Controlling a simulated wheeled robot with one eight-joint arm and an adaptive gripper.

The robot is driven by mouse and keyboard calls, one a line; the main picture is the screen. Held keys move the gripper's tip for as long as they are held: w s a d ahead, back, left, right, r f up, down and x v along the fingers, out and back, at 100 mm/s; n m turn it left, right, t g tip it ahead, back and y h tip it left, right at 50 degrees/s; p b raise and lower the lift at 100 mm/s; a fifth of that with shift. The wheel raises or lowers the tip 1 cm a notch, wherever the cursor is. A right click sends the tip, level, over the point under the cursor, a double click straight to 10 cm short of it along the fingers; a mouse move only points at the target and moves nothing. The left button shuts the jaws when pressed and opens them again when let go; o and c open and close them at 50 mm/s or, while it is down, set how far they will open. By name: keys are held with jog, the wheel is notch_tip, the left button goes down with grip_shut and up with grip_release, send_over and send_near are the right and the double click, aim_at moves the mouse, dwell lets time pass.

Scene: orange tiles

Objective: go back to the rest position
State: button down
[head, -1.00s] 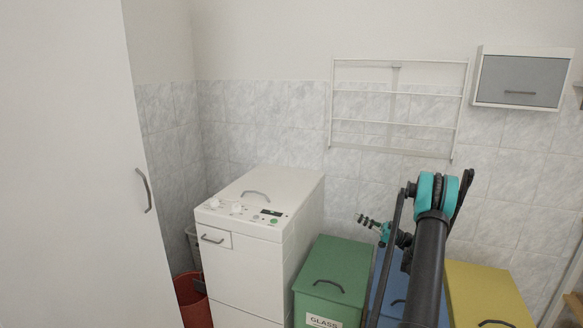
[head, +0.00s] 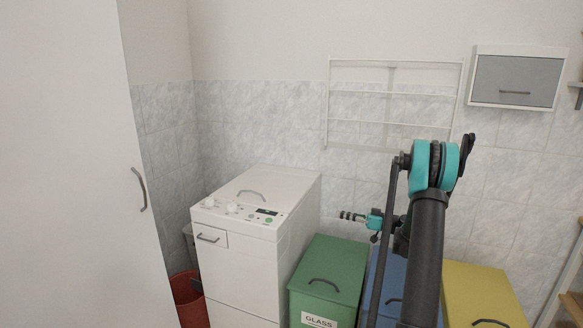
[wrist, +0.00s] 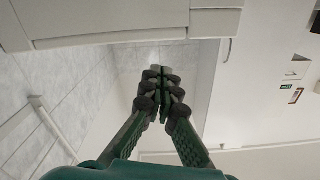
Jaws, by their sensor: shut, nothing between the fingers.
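My gripper (head: 352,216) is at the end of my folded arm, in the air just above the green and blue bins in the head view. It points left, toward the white washing machine (head: 262,215), and is apart from it. In the wrist view my gripper (wrist: 160,72) has its two fingers together at the tips, with nothing held between them.
A green bin (head: 330,262) labelled GLASS, a blue bin (head: 393,287) and a yellow bin (head: 483,285) stand in a row right of the washer. A wire rack (head: 395,100) and a grey-fronted cabinet (head: 515,78) hang on the wall. A red bucket (head: 188,297) stands left of the washer.

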jog(key=s+a+m+g+h, duration=0.1)
jog(key=s+a+m+h, duration=0.25)
jog(key=s, duration=0.45)
jog(key=s+a+m+g+h, duration=0.2)
jog(key=s+a+h, duration=0.3)
jog(key=s, duration=0.4)
jog(key=s+d+f+m+h, duration=0.1)
jog(key=s+d+f+h, duration=0.1)
jog(key=s, duration=0.5)
jog(key=s+d+f+m+h, duration=0.2)
jog(key=s+d+h, duration=0.1)
jog(key=s, duration=0.5)
jog(key=s+d+f+m+h, duration=0.1)
jog(key=s+d+m+h, duration=0.1)
jog(key=s, duration=0.5)
jog(key=shift+s+d+f+t+h, duration=0.3)
jog(key=shift+f+h, duration=0.1)
jog(key=shift+h, duration=0.35)
jog(key=shift+w, duration=0.1)
